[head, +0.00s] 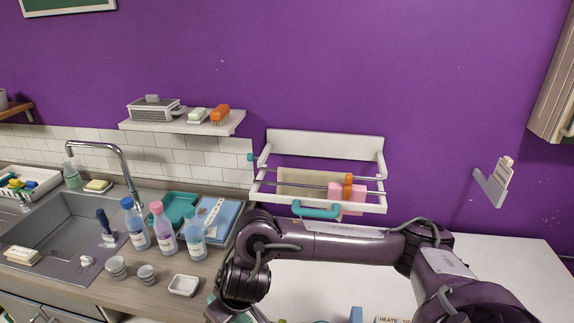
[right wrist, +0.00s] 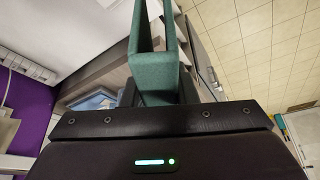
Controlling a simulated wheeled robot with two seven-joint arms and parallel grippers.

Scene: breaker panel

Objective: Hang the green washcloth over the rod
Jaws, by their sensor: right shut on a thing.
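The wall rack (head: 325,143) is white and has thin horizontal rods (head: 262,181). A beige cloth (head: 300,178) and a pink cloth (head: 335,190) with an orange item (head: 348,184) hang on it. A teal handle-like piece (head: 316,209) sits at its front. My left gripper is not in view.
Bottles (head: 165,232), cups (head: 117,267), a white dish (head: 184,285) and a teal tray (head: 175,211) stand on the counter between the sink (head: 60,235) and my arm. A shelf (head: 182,123) with a soap and brush is left of the rack. The white surface (head: 490,255) at right looks clear.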

